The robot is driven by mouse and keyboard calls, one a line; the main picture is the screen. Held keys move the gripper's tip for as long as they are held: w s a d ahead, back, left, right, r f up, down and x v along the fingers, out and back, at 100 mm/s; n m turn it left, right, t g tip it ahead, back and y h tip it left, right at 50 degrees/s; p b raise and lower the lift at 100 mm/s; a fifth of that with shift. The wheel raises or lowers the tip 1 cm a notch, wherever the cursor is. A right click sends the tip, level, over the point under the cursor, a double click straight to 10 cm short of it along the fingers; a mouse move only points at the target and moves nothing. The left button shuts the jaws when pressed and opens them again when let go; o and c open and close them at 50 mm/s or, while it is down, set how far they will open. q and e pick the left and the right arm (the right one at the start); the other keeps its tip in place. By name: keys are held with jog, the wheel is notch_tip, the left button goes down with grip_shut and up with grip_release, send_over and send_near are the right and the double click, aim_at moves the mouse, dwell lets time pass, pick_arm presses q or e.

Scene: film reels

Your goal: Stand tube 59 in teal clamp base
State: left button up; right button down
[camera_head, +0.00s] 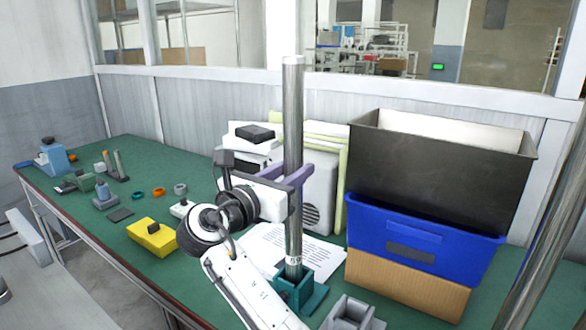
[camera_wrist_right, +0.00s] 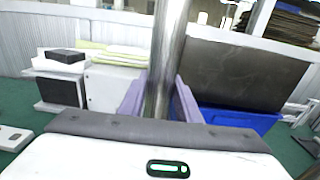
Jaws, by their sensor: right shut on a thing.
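The tube's lower end meets the teal clamp base (camera_head: 310,299) on the green table. The end itself is hidden by the base's front wall, so its depth cannot be told. My left gripper is not in view.
A grey clamp base (camera_head: 352,316) stands right of the teal one. Another metal pole (camera_head: 540,255) slants at the far right. A blue bin (camera_head: 420,235) with a dark box (camera_head: 440,155) on it stands behind right. A yellow block (camera_head: 151,238) and small parts lie left.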

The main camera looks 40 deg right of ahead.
jog(key=shift+f, duration=0.1)
jog(key=c, duration=1.6)
grip_release()
jog(key=p+v, duration=0.2)
jog(key=v, duration=0.1)
jog(key=shift+a, duration=0.15)
jog(key=p, duration=0.4)
send_near(288, 174)
jog(key=shift+w+d+f, duration=0.1)
jog(key=shift+d+f, duration=0.05)
jog(key=shift+d, duration=0.2)
